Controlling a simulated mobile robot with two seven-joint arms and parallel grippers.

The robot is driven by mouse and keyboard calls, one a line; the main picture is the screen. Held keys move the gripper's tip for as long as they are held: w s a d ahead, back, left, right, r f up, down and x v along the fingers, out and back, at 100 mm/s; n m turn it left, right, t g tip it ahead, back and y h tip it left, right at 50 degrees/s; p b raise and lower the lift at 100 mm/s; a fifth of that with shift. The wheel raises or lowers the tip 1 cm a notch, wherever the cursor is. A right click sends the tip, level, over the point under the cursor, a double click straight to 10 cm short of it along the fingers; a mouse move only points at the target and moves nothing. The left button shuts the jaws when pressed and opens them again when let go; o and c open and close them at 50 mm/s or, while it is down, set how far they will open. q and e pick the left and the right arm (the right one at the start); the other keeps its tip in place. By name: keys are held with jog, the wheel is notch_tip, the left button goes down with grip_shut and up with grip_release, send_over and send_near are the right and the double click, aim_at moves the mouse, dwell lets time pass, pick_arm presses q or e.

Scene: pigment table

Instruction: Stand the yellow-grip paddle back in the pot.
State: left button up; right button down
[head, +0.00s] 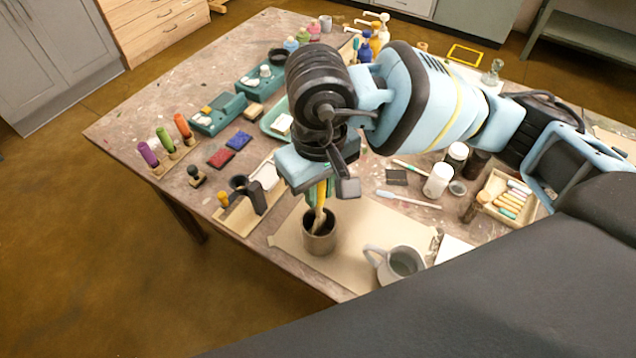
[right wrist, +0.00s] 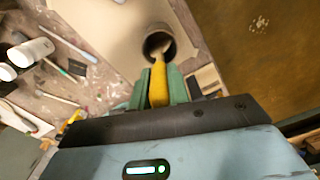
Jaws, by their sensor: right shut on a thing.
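The yellow-grip paddle (right wrist: 159,84) is held between the green fingers of my right gripper (right wrist: 158,88). In the head view the paddle (head: 321,218) points down from the right gripper (head: 322,190), with its wooden end at the mouth of the pot. The pot (head: 319,241) is a brown-grey cylinder standing on a beige sheet, and it also shows in the right wrist view (right wrist: 158,42). The paddle's lower end overlaps the pot's opening; how deep it is cannot be told. My left gripper is not in view.
A grey mug (head: 405,262) stands right of the pot on the beige sheet (head: 352,217). A wooden stand (head: 240,215) lies left of it. White jars (head: 438,180) and a tray of coloured sticks (head: 491,206) are to the right. The table's front edge is close.

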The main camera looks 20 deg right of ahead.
jog(key=c, duration=1.4)
grip_release()
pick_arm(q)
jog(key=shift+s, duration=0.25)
pick_arm(e)
jog(key=shift+o, duration=0.7)
jog(key=shift+r, duration=0.1)
notch_tip(320, 180, up, 6)
jog(key=shift+r, duration=0.85)
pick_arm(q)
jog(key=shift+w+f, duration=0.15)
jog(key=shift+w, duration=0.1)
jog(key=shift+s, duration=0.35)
